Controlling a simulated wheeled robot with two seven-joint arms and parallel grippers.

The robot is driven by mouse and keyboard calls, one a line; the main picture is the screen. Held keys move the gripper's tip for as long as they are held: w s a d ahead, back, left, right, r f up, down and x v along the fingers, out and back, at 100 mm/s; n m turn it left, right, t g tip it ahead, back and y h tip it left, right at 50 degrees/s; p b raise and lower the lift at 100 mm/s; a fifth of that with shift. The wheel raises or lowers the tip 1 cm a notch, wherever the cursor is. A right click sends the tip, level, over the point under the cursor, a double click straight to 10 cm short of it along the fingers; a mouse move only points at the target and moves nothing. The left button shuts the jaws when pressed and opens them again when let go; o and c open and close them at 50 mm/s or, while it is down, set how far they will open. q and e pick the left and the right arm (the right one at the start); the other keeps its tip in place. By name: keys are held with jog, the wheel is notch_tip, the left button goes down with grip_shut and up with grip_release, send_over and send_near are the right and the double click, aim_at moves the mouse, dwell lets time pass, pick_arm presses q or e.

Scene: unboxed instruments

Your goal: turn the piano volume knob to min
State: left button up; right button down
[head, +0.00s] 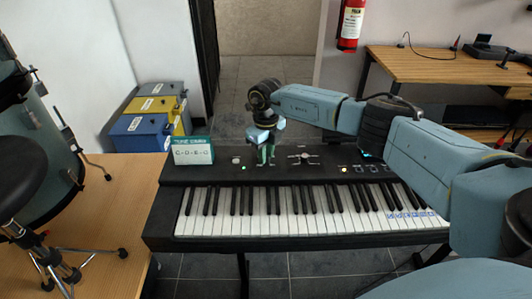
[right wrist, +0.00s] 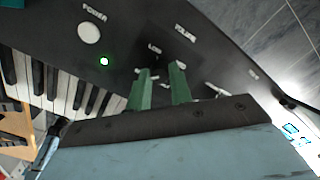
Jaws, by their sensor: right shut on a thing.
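The piano (head: 330,168) is a dark keyboard with a black control panel along its far side. My right gripper (head: 265,158) reaches down onto the left part of this panel, just right of the white power button (head: 236,160). In the right wrist view my gripper (right wrist: 160,72) has its two green fingers a small gap apart, shut on the dark volume knob (right wrist: 157,63) beneath the LOW and VOLUME labels. The knob is small and dark against the panel, so its pointer cannot be made out. My left gripper is not in view.
A green lit lamp (right wrist: 104,61) sits near the power button. A green and white song card (head: 193,151) stands on the panel's left end. A slider-like control (head: 304,156) lies right of my gripper. Drums and a stool (head: 20,165) stand at left.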

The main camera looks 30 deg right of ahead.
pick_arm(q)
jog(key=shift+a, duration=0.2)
pick_arm(e)
jog(key=c, duration=1.3)
grip_release()
jog(key=shift+o, duration=0.2)
jog(key=shift+r, duration=0.15)
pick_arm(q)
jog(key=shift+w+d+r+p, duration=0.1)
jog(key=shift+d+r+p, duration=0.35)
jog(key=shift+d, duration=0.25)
pick_arm(e)
notch_tip(320, 180, up, 13)
jog(key=shift+r, duration=0.1)
